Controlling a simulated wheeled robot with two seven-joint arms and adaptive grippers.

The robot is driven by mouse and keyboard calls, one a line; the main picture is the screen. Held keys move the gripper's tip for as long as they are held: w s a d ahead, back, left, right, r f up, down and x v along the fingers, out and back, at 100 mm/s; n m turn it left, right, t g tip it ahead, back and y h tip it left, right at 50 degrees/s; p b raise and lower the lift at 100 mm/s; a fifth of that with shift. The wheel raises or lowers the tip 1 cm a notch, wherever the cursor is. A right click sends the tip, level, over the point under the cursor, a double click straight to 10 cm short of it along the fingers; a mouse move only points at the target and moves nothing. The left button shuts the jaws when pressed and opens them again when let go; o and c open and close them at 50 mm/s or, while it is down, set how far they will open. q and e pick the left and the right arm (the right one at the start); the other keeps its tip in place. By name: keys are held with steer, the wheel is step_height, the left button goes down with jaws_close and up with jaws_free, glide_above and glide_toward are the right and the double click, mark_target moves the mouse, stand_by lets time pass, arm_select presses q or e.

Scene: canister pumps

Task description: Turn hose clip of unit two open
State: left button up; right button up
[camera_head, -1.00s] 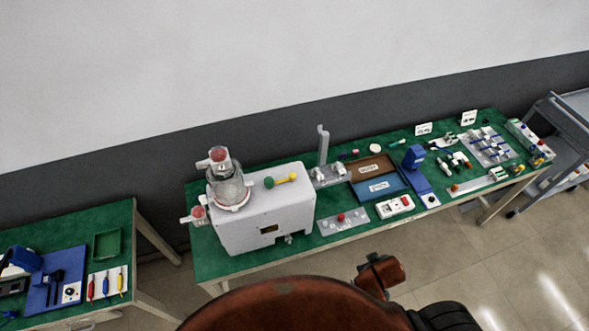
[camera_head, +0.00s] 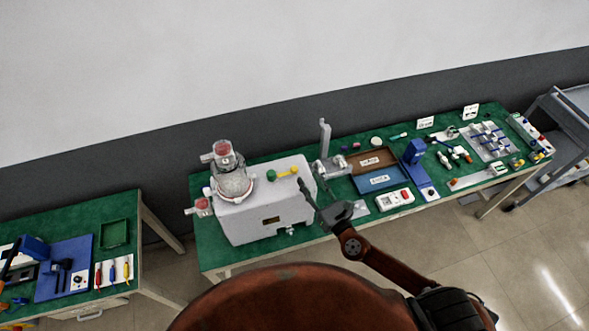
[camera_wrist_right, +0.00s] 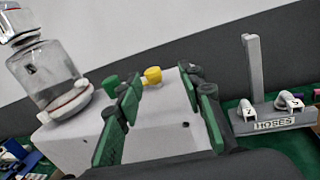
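A grey stand marked HOSES (camera_wrist_right: 277,124) shows at the right of the right wrist view, with white pieces numbered 7 (camera_wrist_right: 247,110) and 2 (camera_wrist_right: 290,101); I cannot tell whether either is a hose clip, or its setting. In the head view this stand (camera_head: 334,166) is right of the white pump housing (camera_head: 262,215), which carries a clear canister (camera_head: 232,178) and a green and yellow lever (camera_head: 284,173). My right gripper (camera_head: 322,205) is open and empty in front of the housing's right side; its green-padded fingers (camera_wrist_right: 160,90) frame the housing in the wrist view. My left gripper is out of view.
Brown (camera_head: 371,161) and blue (camera_head: 380,181) trays lie right of the stand, with a white red-buttoned box (camera_head: 395,200) in front. A second green-topped table (camera_head: 115,207) stands at left. A grey cart (camera_head: 567,130) is at far right.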

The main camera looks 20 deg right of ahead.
mark_target(297, 172)
steer(key=shift+a+f+n+y, duration=0.3)
steer(key=shift+a+f+n, duration=0.2)
steer(key=shift+n, duration=0.2)
steer(key=shift+w+a, duration=0.2)
steer(key=p+x, duration=0.2)
steer(key=x, duration=0.5)
steer(key=shift+w+a+f, duration=0.1)
steer(key=shift+f, duration=0.05)
steer(key=shift+c, duration=0.7)
jaws_close()
